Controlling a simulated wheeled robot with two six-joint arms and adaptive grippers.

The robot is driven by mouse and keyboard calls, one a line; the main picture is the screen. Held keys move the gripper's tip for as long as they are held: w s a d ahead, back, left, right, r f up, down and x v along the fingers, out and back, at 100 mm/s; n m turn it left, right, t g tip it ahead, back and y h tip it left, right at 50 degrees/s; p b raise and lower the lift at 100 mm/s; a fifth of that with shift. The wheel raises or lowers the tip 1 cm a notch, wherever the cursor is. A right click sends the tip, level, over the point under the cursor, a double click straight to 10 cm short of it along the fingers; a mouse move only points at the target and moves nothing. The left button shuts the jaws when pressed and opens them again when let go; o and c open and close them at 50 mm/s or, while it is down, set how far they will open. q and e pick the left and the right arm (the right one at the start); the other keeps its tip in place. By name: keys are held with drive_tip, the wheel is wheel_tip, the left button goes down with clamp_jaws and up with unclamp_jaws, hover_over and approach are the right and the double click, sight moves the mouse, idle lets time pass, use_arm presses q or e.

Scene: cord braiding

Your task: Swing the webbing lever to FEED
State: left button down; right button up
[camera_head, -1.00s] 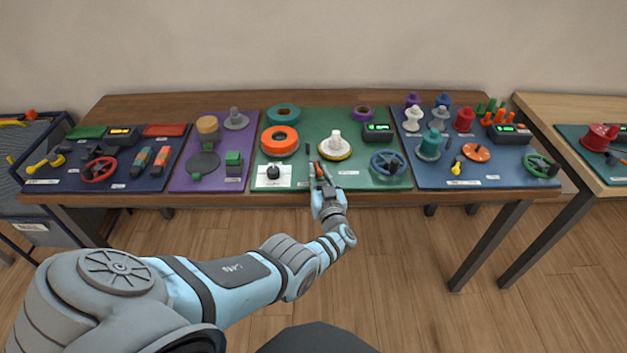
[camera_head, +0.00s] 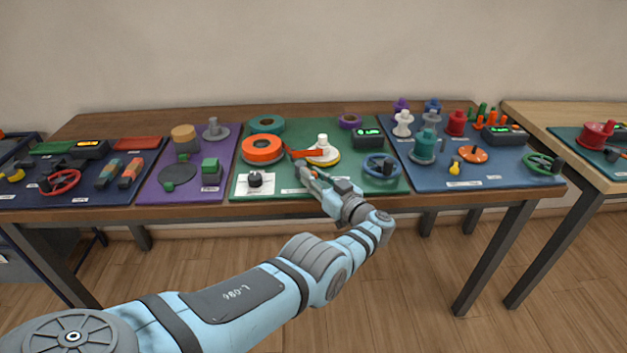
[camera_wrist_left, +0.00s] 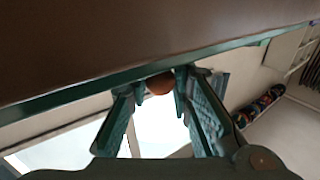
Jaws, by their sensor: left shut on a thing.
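The webbing lever appears as an orange-red bar (camera_head: 306,154) on the green board (camera_head: 222,190), between the orange roll and the white spool. My left gripper (camera_head: 303,170) reaches over the board's front part, its tips close to the lever. The FEED marking is too small to read. My right gripper is not in view.
On the green board stand an orange roll (camera_head: 262,149), a white spool (camera_head: 323,152), a black knob on a white plate (camera_head: 255,180), a blue handwheel (camera_head: 382,167) and a display with green digits (camera_head: 368,139). A purple board (camera_head: 152,186) and a blue board (camera_head: 410,176) flank it.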

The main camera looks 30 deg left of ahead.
use_arm(q)
drive_tip(key=c, duration=1.4)
unclamp_jaws()
drive_tip(key=v, duration=1.2)
drive_tip(key=shift+w, duration=0.15)
